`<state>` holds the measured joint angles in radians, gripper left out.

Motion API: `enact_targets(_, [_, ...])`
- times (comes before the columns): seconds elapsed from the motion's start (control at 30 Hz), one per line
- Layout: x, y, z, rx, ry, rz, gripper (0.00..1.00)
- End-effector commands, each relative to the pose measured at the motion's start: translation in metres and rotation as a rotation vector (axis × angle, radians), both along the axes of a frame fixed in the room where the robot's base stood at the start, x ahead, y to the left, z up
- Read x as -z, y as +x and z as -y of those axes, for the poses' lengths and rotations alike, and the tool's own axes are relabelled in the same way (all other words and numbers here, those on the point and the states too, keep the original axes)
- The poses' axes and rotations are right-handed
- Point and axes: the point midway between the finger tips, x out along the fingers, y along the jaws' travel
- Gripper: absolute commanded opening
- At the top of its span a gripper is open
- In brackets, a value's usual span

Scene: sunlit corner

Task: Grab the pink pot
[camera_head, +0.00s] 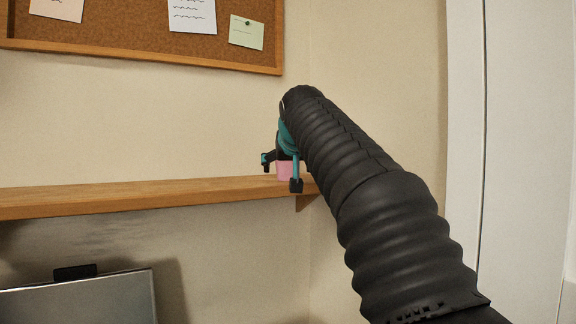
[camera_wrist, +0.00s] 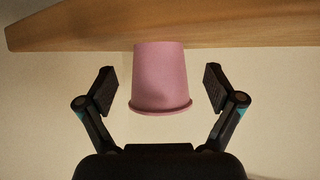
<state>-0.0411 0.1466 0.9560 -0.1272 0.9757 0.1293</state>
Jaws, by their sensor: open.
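The pink pot (camera_head: 285,171) stands on the wooden shelf (camera_head: 130,196) near its right end, partly hidden by my gripper. In the wrist view, which is upside down, the pot (camera_wrist: 160,75) has its rim towards the bottom of the picture and its base at the shelf (camera_wrist: 230,33). My gripper (camera_head: 280,173) is open around the pot. In the wrist view my gripper (camera_wrist: 161,84) has one finger on each side, with a visible gap between each pad and the pot.
A cork board (camera_head: 130,46) with pinned papers hangs on the wall above the shelf. A monitor (camera_head: 80,300) stands below at the left. The shelf left of the pot is bare. A white door or panel (camera_head: 525,140) is at the right.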

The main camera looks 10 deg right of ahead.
Motion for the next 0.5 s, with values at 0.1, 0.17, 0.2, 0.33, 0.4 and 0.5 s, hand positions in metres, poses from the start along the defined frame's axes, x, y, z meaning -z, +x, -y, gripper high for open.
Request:
enact_targets(0.1, [0.007,0.016,0.002,0.001,0.000,-0.001,0.92])
enact_targets(0.17, [0.010,0.020,0.003,0.000,0.000,0.000,0.92])
enact_targets(0.2, [0.011,0.022,0.003,0.000,0.000,0.000,0.92])
enact_targets(0.33, [0.011,0.022,0.002,0.000,0.000,0.001,0.92])
enact_targets(0.4, [0.011,0.022,0.002,0.000,0.000,0.001,0.92])
enact_targets(0.5, [0.011,0.022,0.002,0.000,0.000,0.001,0.67])
